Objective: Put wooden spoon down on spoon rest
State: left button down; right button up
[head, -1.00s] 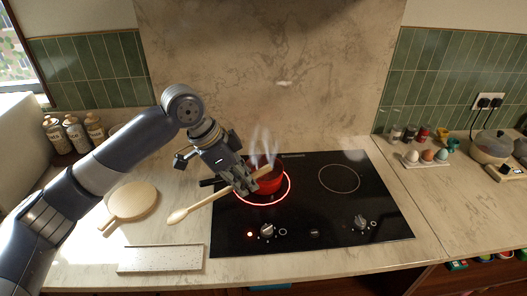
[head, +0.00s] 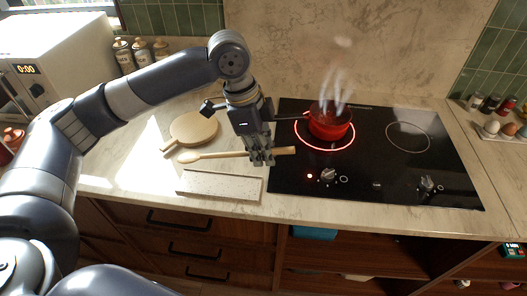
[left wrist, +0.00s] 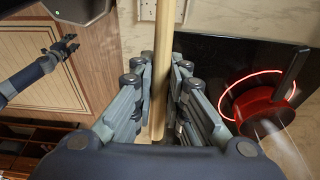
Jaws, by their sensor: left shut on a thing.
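The wooden spoon (head: 215,155) is in my left gripper (head: 262,158). It lies roughly level, with its bowl to the left and its handle end sticking out right of the fingers. In the left wrist view the spoon (left wrist: 163,65) runs between the two sets of fingers (left wrist: 160,95). The speckled pale rectangular tray, which looks like the spoon rest (head: 218,186), lies empty on the counter, in front of and left of the gripper. In the left wrist view my right gripper (left wrist: 62,48) shows small at the left; its jaws are unclear.
A red pot (head: 330,122) with a dark handle steams on a glowing ring of the black cooktop (head: 400,170). A round wooden board (head: 193,128) lies behind the tray. Jars and a microwave (head: 60,60) stand at the back left. The counter front edge is close to the tray.

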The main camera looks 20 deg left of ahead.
pick_arm(q)
jog(key=shift+f+b, duration=2.6)
jog(key=shift+f, duration=0.85)
